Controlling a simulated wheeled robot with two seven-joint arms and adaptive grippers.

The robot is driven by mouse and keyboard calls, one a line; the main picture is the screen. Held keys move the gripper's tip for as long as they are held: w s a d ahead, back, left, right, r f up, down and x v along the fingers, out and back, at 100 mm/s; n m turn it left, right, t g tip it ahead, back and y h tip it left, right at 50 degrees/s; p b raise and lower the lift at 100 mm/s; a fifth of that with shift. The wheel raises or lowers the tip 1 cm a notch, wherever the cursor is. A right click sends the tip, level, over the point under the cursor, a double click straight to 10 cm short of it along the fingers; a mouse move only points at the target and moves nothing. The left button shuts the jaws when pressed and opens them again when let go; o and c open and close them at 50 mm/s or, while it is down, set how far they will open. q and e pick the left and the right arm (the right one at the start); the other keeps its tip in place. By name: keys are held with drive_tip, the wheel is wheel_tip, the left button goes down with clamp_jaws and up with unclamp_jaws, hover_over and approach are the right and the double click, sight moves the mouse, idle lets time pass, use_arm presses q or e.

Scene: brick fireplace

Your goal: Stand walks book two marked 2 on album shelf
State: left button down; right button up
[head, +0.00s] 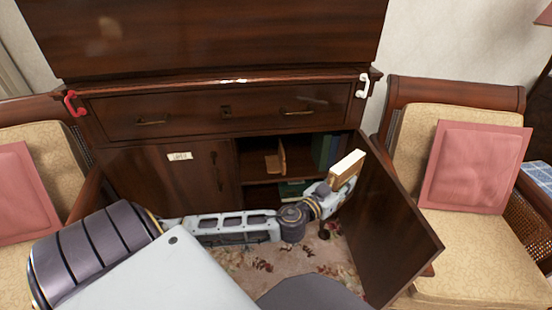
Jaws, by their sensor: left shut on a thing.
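A book (347,167) with pale page edges and a tan cover is held upright and slightly tilted in front of the cabinet's open right compartment. My left gripper (334,187) is shut on its lower part; the fingertips are partly hidden. No number can be read on the book. The album shelf (262,177) is inside the open compartment. On it stand a light brown upright piece (275,162), which may be a bookend, and dark green and blue books (327,151) at the right. My right gripper is not in view.
The open cabinet door (392,235) sticks out just right of the held book. The left door (180,190) is shut and bears a small label. A green book (291,188) lies low in the compartment. Chairs with pink cushions (474,165) flank the cabinet.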

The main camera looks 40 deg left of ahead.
use_arm(q)
drive_tip(key=f+n+y, duration=0.1)
drive_tip(key=n+y, duration=0.1)
drive_tip(key=y, duration=0.1)
drive_tip(key=f+n+g+y, duration=0.1)
drive_tip(key=n+y, duration=0.1)
drive_tip(key=y, duration=0.1)
drive_tip(key=f+n+y, duration=0.1)
drive_tip(key=n+y, duration=0.1)
drive_tip(key=shift+s+a+y, duration=0.35)
drive_tip(key=shift+a+y, duration=0.05)
drive_tip(key=shift+s+a+f+n+g+y, duration=0.15)
drive_tip(key=shift+f+n+g+y, duration=0.25)
drive_tip(key=shift+n+g+y, duration=0.5)
drive_tip(key=shift+s+a+f+n+g+y, duration=0.15)
drive_tip(key=shift+f+n+g+y, duration=0.35)
drive_tip(key=shift+y, duration=0.6)
drive_tip(key=shift+a+f+n+g+y, duration=0.15)
drive_tip(key=shift+f+n+g+y, duration=0.2)
drive_tip(key=shift+n+g+y, duration=0.55)
drive_tip(key=shift+f+g+y, duration=0.2)
drive_tip(key=shift+g+y, duration=0.1)
drive_tip(key=shift+y, duration=0.1)
drive_tip(key=shift+a+n, duration=0.1)
drive_tip(key=shift+n, duration=0.2)
